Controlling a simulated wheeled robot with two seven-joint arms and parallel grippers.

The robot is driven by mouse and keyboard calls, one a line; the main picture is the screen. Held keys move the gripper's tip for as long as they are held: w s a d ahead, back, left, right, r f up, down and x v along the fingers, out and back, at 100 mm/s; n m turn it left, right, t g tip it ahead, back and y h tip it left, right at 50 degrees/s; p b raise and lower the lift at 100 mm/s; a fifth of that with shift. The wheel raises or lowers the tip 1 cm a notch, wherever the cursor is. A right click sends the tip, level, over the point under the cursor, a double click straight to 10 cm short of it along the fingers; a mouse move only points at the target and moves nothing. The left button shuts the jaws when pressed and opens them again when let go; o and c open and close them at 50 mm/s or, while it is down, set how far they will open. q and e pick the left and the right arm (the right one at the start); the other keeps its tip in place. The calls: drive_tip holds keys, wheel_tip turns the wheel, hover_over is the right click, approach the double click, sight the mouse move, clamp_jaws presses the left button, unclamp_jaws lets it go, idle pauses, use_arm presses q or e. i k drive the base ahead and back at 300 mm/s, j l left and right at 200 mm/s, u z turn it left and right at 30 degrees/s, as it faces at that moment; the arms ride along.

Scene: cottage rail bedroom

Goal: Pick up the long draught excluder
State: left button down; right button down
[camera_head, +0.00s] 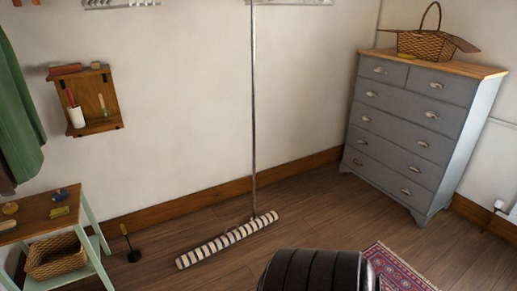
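The long draught excluder (222,242) is a roll with dark and cream stripes. It lies on the wooden floor in the middle of the camera_head view, slanting up to the right, a little out from the wall. Its right end is by the foot of a thin metal pole; I cannot tell whether they touch. Neither of my grippers shows in the view.
A table (38,213) with a wicker basket (56,262) on its lower shelf stands left. A small black object (133,255) is on the floor beside it. A grey chest of drawers (408,128) stands right. A red patterned rug (395,270) lies front right.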

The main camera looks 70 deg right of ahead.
sight(187, 260)
drive_tip(key=z, duration=2)
drive_tip(key=i+l+u, duration=0.1)
drive_tip(key=i+u, duration=0.15)
drive_tip(key=u, duration=0.15)
drive_tip(key=i+l+u, duration=0.1)
drive_tip(key=u, duration=0.25)
drive_tip(key=i+l, duration=0.05)
drive_tip(key=i, duration=0.05)
